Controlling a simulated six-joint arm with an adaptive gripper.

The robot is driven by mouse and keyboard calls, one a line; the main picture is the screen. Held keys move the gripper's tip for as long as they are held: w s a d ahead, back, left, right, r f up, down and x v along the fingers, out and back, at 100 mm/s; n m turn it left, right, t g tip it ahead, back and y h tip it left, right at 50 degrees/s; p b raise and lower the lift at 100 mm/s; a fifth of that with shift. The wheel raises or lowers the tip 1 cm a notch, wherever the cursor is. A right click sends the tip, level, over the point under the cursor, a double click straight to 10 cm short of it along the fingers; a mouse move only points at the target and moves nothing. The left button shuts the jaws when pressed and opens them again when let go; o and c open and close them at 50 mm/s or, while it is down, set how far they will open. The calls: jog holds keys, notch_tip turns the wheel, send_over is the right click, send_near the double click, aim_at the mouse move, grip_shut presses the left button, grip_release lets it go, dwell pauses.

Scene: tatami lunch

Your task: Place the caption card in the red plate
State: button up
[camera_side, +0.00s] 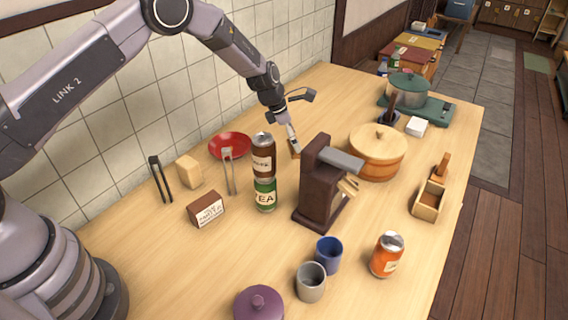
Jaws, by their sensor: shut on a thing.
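The red plate (222,141) lies on the table near the tiled wall, left of my gripper. My gripper (293,143) points down to the right of the plate, behind the stacked cans, and is shut on a small tan-brown thing (295,150). Its lower part is hidden behind the dark brown stand, and I cannot tell whether it is the caption card or whether it touches the table. A brown block with a white lettered face (206,210) stands on the table in front of the plate.
A brown can (263,152) stands on a green can (265,195), close to the plate. A dark brown stand (318,185) and a wooden tub (377,155) are to the right. Free table lies behind my gripper.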

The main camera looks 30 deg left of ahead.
jog(key=r, duration=0.2)
jog(key=shift+a+r, duration=0.3)
jog(key=shift+a, duration=0.1)
jog(key=a+n, duration=0.1)
jog(key=a, duration=0.1)
jog(key=n+t+y, duration=0.1)
jog(key=n+y, duration=0.2)
jog(key=n, duration=0.5)
send_over(234, 146)
jog(key=s, duration=0.1)
jog(key=f, duration=0.3)
jog(key=shift+s+f, duration=0.35)
jog(key=shift+f, duration=2.1)
jog(key=o, duration=1)
jog(key=shift+f, duration=0.1)
